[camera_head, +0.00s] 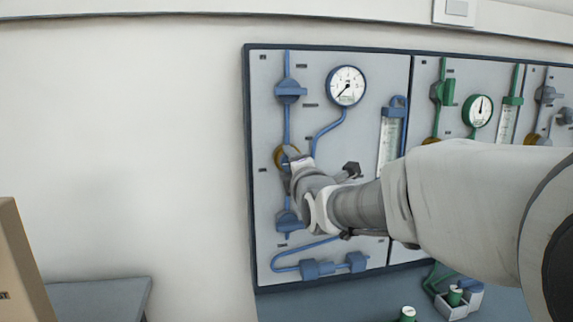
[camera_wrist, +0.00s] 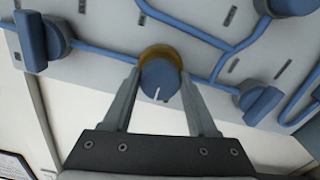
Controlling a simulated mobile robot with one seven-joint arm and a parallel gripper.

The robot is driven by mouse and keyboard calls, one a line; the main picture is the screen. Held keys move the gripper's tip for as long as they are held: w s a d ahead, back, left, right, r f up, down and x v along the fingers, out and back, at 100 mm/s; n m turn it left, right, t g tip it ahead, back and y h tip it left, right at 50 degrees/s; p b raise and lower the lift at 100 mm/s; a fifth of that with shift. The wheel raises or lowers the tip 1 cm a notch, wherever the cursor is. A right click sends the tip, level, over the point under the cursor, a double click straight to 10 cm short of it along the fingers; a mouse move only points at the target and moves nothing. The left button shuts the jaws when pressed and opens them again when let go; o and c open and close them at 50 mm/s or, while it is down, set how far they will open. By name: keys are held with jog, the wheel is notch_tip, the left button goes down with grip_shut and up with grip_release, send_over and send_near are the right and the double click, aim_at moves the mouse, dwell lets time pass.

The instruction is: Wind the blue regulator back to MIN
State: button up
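The blue regulator (camera_wrist: 160,79) is a round knob with a white pointer line on its face and a yellow-brown collar behind it. In the wrist view the line points down, towards the gripper's base. My gripper (camera_wrist: 160,84) has one finger on each side of the knob, very close to its edges. I cannot tell whether both fingers press on it. In the head view my gripper (camera_head: 289,160) is at the left panel and hides most of the knob; the collar (camera_head: 281,152) shows beside it. No MIN mark is readable.
A pressure gauge (camera_head: 346,87) with a dark needle is above right of the knob. Blue valves sit above (camera_head: 290,91) and below (camera_head: 288,222) it on the same pipe. A flowmeter (camera_head: 388,140) is at the right. The wall to the left is clear.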

jog(key=o, duration=0.4)
jog(key=p+v, duration=0.2)
jog(key=v, duration=1.5)
jog(key=shift+s, duration=0.25)
jog(key=s+d+f+m+g+h, duration=0.2)
jog(key=s+d+f+m+g, duration=0.2)
jog(key=s+f+m+g, duration=0.5)
jog(key=s+d+f+m+g+h, duration=0.25)
jog(key=s+d+f+m, duration=0.4)
jog(key=m, duration=0.75)
notch_tip(320, 180, up, 19)
jog(key=s+a+p, duration=0.1)
jog(key=a+p, duration=0.1)
jog(key=p, duration=1.6)
jog(key=shift+s+y, duration=0.35)
